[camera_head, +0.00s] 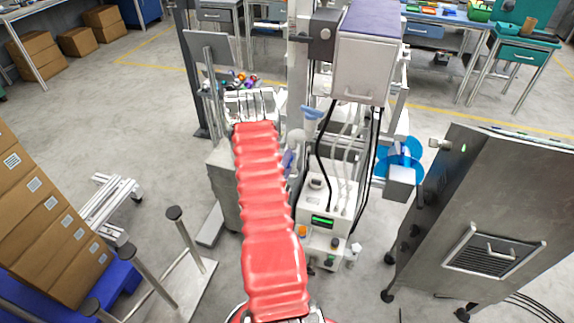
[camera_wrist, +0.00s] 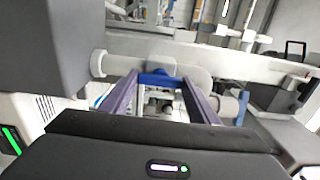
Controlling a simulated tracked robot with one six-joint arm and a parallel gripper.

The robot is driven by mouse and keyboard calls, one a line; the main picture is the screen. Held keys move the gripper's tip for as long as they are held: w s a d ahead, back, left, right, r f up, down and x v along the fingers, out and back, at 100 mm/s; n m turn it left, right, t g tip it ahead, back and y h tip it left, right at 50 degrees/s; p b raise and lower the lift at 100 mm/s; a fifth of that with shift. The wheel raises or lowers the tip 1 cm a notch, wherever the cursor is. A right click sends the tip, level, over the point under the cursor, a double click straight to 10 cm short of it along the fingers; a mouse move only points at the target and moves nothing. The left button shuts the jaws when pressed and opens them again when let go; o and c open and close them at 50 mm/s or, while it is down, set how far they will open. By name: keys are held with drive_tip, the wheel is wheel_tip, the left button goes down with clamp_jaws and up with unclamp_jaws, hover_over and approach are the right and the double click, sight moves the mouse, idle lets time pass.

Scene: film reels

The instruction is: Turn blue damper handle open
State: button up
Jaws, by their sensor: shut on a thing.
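The blue damper handle (camera_wrist: 158,79) lies across the gap between my fingertips, in front of a pale pipe in the wrist view. My gripper (camera_wrist: 161,84) has its two purple fingers around the handle and is shut on it. The handle's ends are partly hidden by the fingers. In the head view only a little purple of my gripper (camera_head: 288,161) shows beside the end of my red-sleeved arm. The handle cannot be made out there, and its turn angle is hard to tell.
A white machine (camera_head: 323,215) with a green display stands right of my arm, with black cables hanging above it. A steel cabinet (camera_head: 480,220) stands at the right. Stacked cartons (camera_head: 40,220) are at the left. A pale horizontal bar (camera_wrist: 240,60) runs close behind my fingers.

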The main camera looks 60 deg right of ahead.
drive_tip(key=shift+s+f, duration=0.15)
drive_tip(key=shift+f, duration=0.05)
drive_tip(key=o, duration=0.8)
drive_tip(key=shift+c, duration=0.2)
drive_tip(key=shift+o, duration=1.4)
drive_tip(key=shift+r, duration=0.1)
drive_tip(key=shift+a, duration=0.15)
drive_tip(key=s+a, duration=0.2)
drive_tip(key=a, duration=1.1)
drive_tip(key=shift+a, duration=0.2)
